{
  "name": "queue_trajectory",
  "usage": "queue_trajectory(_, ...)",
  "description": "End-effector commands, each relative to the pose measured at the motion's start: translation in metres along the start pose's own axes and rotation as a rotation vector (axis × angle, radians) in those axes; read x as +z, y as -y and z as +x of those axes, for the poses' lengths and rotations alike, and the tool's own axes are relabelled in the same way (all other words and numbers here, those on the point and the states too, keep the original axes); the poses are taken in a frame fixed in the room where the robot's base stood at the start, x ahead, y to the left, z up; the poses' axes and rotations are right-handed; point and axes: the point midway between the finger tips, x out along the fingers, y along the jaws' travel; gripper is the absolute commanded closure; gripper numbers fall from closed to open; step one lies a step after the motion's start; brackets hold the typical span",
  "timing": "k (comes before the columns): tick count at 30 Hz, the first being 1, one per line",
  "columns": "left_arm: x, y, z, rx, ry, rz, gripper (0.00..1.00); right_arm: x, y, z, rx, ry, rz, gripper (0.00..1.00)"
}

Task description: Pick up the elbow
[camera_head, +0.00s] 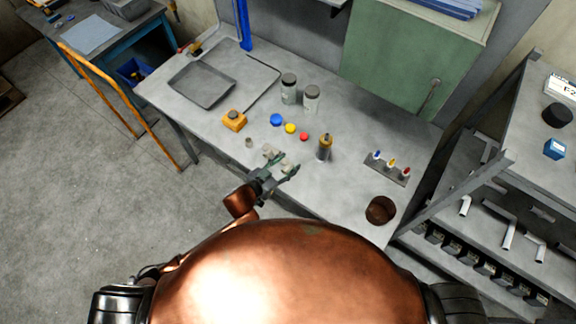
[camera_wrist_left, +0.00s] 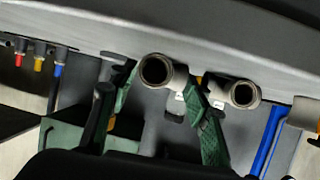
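Small off-white pipe fittings lie at the table's front edge. In the head view one (camera_head: 268,151) is just beyond my left gripper (camera_head: 279,172), another (camera_head: 286,167) is at its fingers, and a third (camera_head: 249,142) lies to the left. I cannot tell for sure which is the elbow. A second fitting (camera_wrist_left: 244,94) is right of that finger. The fingers are apart; contact cannot be told. My right gripper is not in view.
On the grey table (camera_head: 225,160) stand a brown bottle (camera_head: 324,148), two grey jars (camera_head: 289,88), an orange block (camera_head: 234,120) and colored discs (camera_head: 277,120). A small rack (camera_head: 388,168) and a brown cup (camera_head: 381,210) are at the right. A shelf (camera_head: 480,185) stands farther right.

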Motion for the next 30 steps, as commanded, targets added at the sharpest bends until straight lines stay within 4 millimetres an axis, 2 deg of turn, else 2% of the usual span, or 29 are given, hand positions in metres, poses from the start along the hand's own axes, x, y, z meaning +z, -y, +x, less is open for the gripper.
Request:
queue_trajectory(2, 0.000, 0.000, 0.000, 0.000, 0.000, 0.000, 0.63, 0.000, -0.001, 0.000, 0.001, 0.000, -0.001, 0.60)
queue_trajectory(15, 0.000, 0.000, 0.000, 0.000, 0.000, 0.000, 0.93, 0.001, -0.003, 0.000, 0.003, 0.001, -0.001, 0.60)
queue_trajectory(23, -0.002, 0.000, -0.001, 0.000, -0.002, 0.000, 0.93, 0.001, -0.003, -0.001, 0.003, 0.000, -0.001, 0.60)
queue_trajectory(30, -0.021, 0.000, -0.008, 0.000, -0.005, 0.001, 0.93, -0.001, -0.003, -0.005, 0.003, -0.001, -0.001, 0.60)
